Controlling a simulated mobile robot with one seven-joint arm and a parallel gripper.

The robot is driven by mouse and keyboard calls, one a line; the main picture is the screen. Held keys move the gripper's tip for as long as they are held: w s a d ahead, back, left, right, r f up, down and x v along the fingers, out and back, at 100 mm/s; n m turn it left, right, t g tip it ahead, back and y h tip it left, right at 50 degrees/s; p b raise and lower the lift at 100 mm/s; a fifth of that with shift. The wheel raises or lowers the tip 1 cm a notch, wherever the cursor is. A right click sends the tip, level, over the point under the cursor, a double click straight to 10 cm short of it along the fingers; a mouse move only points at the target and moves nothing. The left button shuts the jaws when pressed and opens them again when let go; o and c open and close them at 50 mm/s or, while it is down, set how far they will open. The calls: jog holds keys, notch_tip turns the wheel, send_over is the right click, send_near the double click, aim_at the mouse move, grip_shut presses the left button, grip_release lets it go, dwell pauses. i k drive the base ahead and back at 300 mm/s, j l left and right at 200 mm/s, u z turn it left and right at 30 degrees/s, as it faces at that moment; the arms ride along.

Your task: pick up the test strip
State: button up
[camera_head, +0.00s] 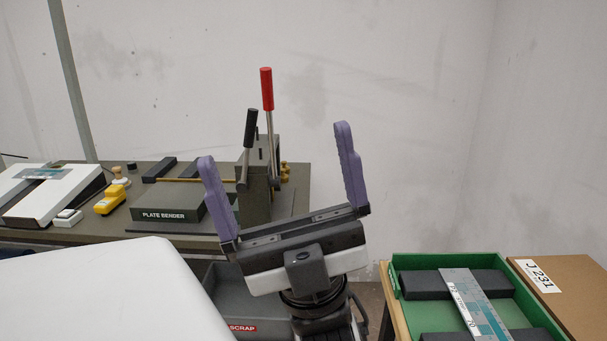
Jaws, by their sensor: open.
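A test strip (476,302), a flat grey and teal patterned piece, lies across two dark foam blocks in a green tray (398,263) at the lower right. Its lower end is cut off by the picture edge.
The plate bender (165,213), with a red-handled lever (267,90) and a black-handled lever (250,128), stands on the bench behind my gripper. A yellow tool (110,200) lies left of it. A grey scrap bin (222,283) is below. A brown box labelled J 231 (575,290) adjoins the tray.

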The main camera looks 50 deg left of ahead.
aim_at(28, 173)
jog(key=u, duration=3.05)
jog(key=i+j, duration=0.3)
jog(key=i, duration=0.2)
jog(key=i+j, duration=0.3)
jog(key=i, duration=0.25)
jog(key=i+j+z, duration=0.1)
jog(key=i+j, duration=0.2)
jog(key=i, duration=0.2)
jog(key=i+j, duration=0.3)
jog(key=i, duration=0.2)
jog(key=i+j, duration=0.35)
jog(key=i, duration=0.15)
